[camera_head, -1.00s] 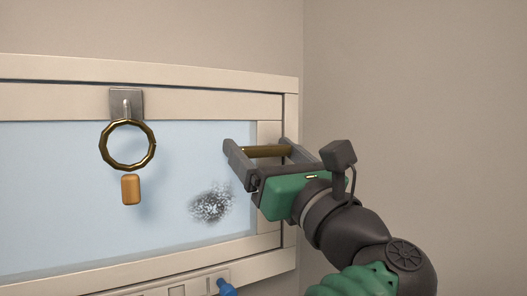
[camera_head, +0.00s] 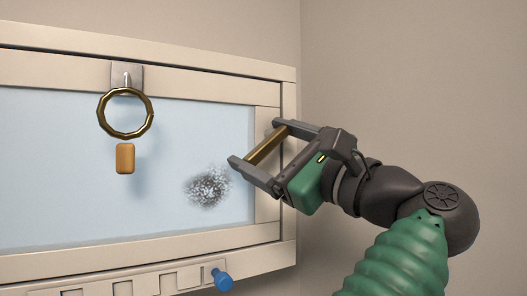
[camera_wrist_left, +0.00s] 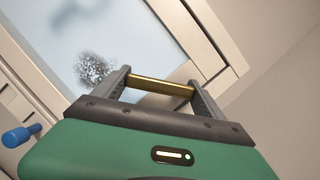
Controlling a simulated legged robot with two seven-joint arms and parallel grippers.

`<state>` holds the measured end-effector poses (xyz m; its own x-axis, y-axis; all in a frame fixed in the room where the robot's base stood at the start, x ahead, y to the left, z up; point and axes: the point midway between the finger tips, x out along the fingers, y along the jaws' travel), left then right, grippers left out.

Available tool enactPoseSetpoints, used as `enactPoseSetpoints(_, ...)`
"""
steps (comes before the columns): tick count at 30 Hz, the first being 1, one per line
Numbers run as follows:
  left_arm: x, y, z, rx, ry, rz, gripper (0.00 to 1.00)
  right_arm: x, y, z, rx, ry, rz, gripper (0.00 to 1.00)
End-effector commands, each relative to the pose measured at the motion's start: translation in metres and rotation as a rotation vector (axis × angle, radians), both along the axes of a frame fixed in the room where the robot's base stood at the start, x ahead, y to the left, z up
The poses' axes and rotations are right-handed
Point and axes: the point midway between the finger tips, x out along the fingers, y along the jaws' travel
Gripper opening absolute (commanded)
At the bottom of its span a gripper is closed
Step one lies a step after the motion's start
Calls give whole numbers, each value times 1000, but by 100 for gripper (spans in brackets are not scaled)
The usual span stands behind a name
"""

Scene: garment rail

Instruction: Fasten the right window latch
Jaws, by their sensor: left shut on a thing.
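The brass bar (camera_head: 266,145), which looks like the latch handle, is at the right side of the pale window frame (camera_head: 268,215). My left gripper (camera_head: 260,148) is shut on the bar, one finger at each end; the bar slants up to the right in the head view. In the left wrist view the same bar (camera_wrist_left: 160,86) spans between the fingers (camera_wrist_left: 158,88), in front of the frame's corner. The bar's mount is hidden, so I cannot tell how it meets the frame. My right gripper is not in view.
A brass ring (camera_head: 102,124) hangs from a metal hook (camera_head: 127,80) at the top of the window, with an orange block (camera_head: 125,158) below it. A grey speckled smudge (camera_head: 208,187) marks the pane. A blue knob (camera_head: 222,281) sticks out at the lower sill. The wall at right is bare.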

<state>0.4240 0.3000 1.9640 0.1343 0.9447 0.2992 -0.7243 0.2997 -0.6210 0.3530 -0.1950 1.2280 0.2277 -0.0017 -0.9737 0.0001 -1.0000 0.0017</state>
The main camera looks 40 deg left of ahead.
Motion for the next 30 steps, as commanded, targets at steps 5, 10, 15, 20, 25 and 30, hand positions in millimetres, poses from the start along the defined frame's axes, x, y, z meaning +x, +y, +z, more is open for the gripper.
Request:
enactPoseSetpoints(5,4,-1,-2,-67,-151,0,8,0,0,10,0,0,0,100)
enactPoseSetpoints(10,8,-3,-4,-128,-300,-1,8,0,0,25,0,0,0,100)
enactPoseSetpoints(15,11,-5,-5,-191,-448,0,8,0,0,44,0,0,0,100)
enactPoseSetpoints(20,15,-7,-8,-245,-577,1,8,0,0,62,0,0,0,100)
enactPoseSetpoints(25,18,-8,-10,-293,-690,2,8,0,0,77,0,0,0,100)
enactPoseSetpoints(30,20,-9,-12,-325,-774,3,8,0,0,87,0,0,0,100)
